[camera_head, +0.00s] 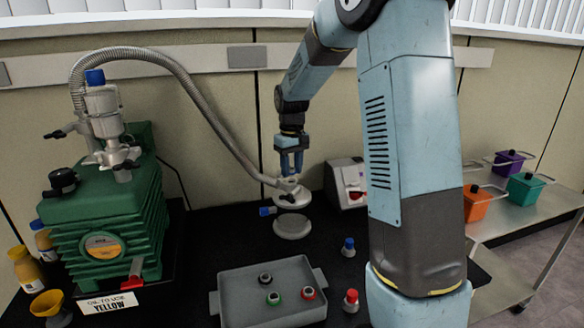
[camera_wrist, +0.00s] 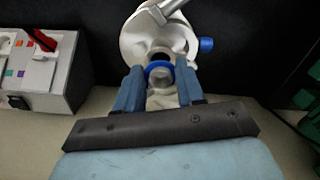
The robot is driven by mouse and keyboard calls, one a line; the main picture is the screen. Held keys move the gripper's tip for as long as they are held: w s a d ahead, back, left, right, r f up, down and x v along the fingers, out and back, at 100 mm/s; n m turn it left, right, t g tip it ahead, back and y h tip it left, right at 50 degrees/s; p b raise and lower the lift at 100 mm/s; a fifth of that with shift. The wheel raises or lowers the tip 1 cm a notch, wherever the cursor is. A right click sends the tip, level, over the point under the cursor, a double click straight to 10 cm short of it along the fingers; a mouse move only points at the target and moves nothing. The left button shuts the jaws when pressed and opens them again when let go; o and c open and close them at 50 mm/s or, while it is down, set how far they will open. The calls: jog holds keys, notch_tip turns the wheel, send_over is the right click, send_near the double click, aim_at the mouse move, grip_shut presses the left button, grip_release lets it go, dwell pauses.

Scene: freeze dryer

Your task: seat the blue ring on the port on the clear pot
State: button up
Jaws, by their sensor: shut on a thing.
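The clear pot (camera_head: 290,201), pale with a blue knob at its left, stands above a round grey base at the back of the black bench. In the wrist view the pot (camera_wrist: 135,42) lies just beyond my fingertips, with a dark round opening in it. The blue ring (camera_wrist: 158,66) is between my two fingers, over or beside that opening. My gripper (camera_wrist: 158,84) is shut on the ring; in the head view my gripper (camera_head: 291,160) points down just above the pot. The ring is not clear in the head view. I cannot tell whether it touches the port.
A grey tray (camera_head: 240,318) at the front holds black, green and red ringed pieces. Blue-topped (camera_head: 348,247) and red-topped (camera_head: 351,301) pieces stand right of it. A hose (camera_head: 210,110) arches from the green pump (camera_head: 105,215) to the pot. A white device (camera_head: 345,183) stands behind.

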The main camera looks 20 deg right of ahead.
jog(key=shift+f, duration=1.05)
dwell(1.4)
jog(key=o, duration=1.1)
jog(key=shift+a, duration=0.1)
jog(key=shift+a, duration=0.15)
